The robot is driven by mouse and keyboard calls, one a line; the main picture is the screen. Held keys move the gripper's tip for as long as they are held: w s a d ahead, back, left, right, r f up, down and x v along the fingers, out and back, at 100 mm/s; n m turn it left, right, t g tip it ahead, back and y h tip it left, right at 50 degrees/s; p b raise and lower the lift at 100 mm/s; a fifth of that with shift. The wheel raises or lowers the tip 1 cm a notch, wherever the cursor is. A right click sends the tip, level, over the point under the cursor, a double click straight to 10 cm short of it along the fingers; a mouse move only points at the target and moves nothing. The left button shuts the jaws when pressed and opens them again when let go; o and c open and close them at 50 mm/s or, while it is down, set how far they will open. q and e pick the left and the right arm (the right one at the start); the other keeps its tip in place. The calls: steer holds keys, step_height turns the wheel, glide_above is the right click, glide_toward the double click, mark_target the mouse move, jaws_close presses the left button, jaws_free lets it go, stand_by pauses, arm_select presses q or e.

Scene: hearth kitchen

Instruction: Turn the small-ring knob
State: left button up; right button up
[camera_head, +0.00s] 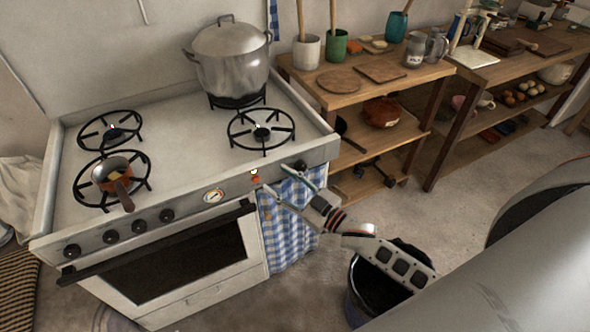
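A white stove (189,135) stands at the left, with a row of dark knobs on its front panel. Several knobs sit left of the round gauge, among them one at the far left (72,250) and one nearest the gauge (167,215). A single dark knob (300,165) sits near the panel's right end. No label shows which knob is the small-ring one. My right gripper (274,179) is open in front of the panel's right part, its fingers spread, close to the single knob; contact cannot be told. My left gripper is out of view.
A copper pan (111,174) sits on the front left burner, its handle reaching toward the front edge. A large lidded pot (230,62) stands at the back right. A checked cloth (289,222) hangs below the panel. A dark bucket (366,290) stands on the floor under my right arm.

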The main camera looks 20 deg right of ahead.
mark_target(303, 168)
steer(key=s+d+f+m+h, duration=0.35)
steer(key=d+m+h, duration=0.35)
steer(key=d+m, duration=0.35)
steer(key=shift+t, duration=0.4)
steer(key=w, duration=0.5)
steer(key=w+a, duration=0.1)
steer(key=w, duration=0.2)
steer(key=shift+f, duration=0.1)
steer(key=c, duration=1.1)
